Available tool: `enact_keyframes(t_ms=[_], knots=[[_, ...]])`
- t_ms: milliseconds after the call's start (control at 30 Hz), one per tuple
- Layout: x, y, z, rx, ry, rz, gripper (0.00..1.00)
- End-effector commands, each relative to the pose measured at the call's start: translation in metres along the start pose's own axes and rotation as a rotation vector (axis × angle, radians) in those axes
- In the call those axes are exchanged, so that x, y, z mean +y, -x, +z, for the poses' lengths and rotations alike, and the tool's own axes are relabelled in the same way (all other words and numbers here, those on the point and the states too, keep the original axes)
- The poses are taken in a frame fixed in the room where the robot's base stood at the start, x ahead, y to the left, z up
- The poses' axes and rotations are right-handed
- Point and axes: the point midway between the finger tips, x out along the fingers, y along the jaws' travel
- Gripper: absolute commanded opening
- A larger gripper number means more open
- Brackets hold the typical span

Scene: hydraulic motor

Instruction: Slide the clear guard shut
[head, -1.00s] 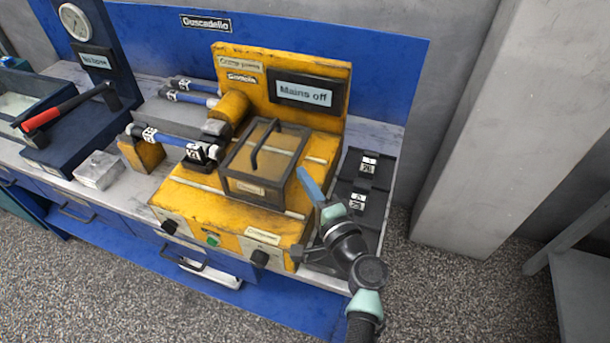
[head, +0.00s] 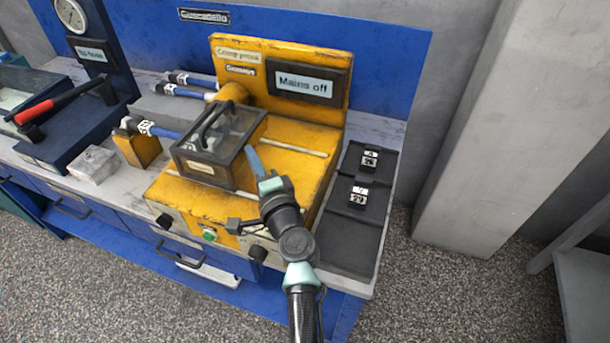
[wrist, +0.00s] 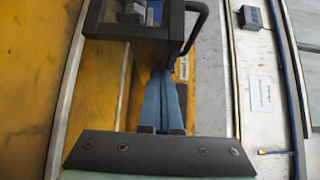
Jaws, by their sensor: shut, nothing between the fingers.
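The clear guard (head: 218,148) is a dark-framed box with see-through panels and a black handle on top. It sits on the left part of the yellow crimp press (head: 290,165), across its two pale rails. In the wrist view the guard's dark frame (wrist: 135,31) and handle show at the top. My gripper (head: 252,158) is shut and empty. Its blue fingertips are at the guard's right side in the head view. In the wrist view the fingers (wrist: 165,90) point at the guard's frame and look close to or touching it; exact contact I cannot tell.
A display reading "Mains off" (head: 304,85) is on the press's back panel. Black trays (head: 345,232) with small labelled blocks lie to the right. Blue-handled hoses (head: 188,85) and a grey block (head: 95,164) are at left.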

Motion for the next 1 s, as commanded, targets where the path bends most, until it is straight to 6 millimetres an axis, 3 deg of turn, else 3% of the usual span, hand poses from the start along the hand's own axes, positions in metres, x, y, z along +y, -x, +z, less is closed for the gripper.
enact_keyframes(t_ms=[100, 300, 1000], knots=[[0.002, -0.019, 0.021, -0.007, 0.001, 0.0, 0.0], [0.001, -0.036, 0.037, -0.003, 0.001, 0.001, 0.0], [-0.001, -0.04, 0.041, -0.009, 0.001, -0.001, 0.0]])
